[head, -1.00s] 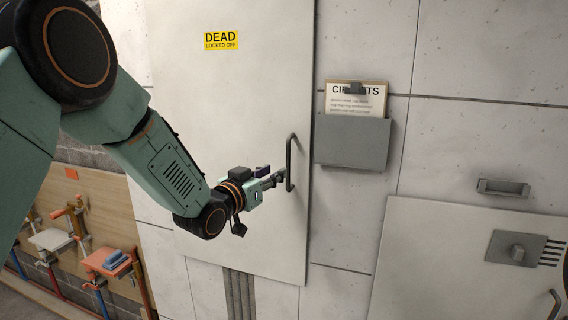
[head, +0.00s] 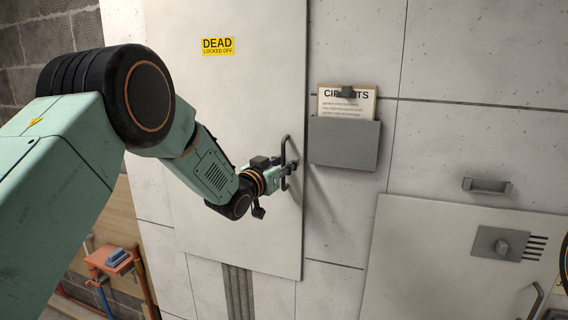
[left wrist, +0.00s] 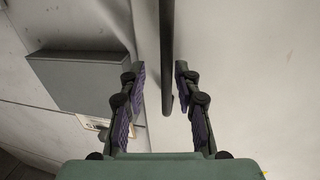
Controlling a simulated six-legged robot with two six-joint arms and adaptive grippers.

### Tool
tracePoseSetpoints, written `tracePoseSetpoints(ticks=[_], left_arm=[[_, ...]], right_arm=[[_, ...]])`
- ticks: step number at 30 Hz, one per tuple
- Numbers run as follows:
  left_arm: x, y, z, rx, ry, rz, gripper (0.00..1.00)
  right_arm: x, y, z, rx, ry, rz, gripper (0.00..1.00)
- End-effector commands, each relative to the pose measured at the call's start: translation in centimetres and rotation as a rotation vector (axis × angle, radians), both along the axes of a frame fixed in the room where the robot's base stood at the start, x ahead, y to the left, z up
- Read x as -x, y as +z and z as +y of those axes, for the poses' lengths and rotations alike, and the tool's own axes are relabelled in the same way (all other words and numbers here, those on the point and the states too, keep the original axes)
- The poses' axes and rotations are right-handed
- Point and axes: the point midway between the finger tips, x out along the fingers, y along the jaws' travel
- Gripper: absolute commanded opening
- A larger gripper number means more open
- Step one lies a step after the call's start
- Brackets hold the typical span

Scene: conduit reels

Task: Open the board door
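The board door (head: 215,120) is a tall pale panel with a yellow "DEAD LOCKED OFF" label (head: 218,46). It looks shut, flush with the wall. A dark vertical bar handle (head: 284,151) stands at its right edge. My left gripper (head: 288,168) is at the lower half of the handle. In the left wrist view the left gripper (left wrist: 160,72) is open, with one purple-padded finger on each side of the handle (left wrist: 167,48). Gaps show between the bar and both fingers. My right gripper is not in view.
A grey wall holder (head: 344,142) with a "CIRCUITS" clipboard (head: 347,101) hangs just right of the door. At lower right is another pale panel (head: 430,265) with a grey switch (head: 502,246). A board with clamps (head: 112,260) stands at lower left.

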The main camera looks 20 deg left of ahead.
Motion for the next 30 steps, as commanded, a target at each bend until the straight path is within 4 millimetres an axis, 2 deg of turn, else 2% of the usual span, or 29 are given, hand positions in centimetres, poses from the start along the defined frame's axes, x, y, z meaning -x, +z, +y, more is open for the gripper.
tracePoseSetpoints(ticks=[2,13,30], left_arm=[[0.01,-0.09,0.05,0.001,0.001,0.001,0.30],[0.02,-0.08,0.12,0.002,0.002,0.001,0.00],[-0.06,0.42,0.13,0.003,0.002,-0.010,0.00]], right_arm=[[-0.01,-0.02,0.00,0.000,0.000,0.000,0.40],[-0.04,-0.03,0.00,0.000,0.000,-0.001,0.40],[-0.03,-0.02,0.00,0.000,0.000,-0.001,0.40]])
